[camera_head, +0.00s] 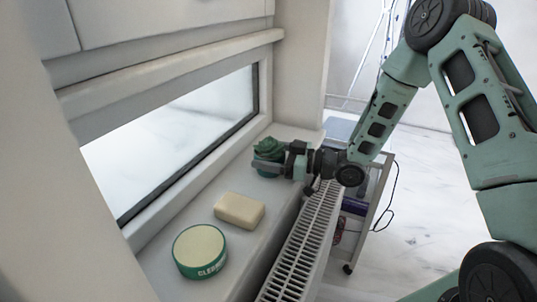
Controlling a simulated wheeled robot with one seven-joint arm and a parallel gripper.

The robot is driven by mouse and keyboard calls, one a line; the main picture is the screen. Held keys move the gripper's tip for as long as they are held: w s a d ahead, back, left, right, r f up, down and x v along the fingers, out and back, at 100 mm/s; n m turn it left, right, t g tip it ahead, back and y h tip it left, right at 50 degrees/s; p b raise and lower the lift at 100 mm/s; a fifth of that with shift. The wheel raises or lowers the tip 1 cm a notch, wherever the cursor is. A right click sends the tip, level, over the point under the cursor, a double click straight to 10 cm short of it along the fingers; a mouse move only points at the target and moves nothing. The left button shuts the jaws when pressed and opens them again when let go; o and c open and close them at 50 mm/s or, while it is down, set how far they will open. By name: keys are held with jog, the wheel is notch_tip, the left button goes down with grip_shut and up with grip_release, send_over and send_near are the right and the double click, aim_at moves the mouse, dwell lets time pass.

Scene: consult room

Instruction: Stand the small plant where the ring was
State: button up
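The small plant (269,148), dark green and leafy, stands near the far end of the white windowsill (190,207). My gripper (275,163) reaches in from the right at the plant's height. One dark finger lies across the front of its lower part. The other finger is mostly hidden, so I cannot tell whether the gripper is open or shut on the plant. I see no ring.
A cream soap-like block (239,210) and a round green-rimmed tin (199,251) stand on the sill nearer to me. The window is on the left. A white radiator (301,246) runs below the sill, with a trolley (372,200) beyond it.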

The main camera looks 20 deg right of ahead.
jog(key=shift+o, duration=1.4)
jog(key=shift+r, duration=0.2)
jog(key=b+v, duration=0.2)
jog(key=v, duration=1)
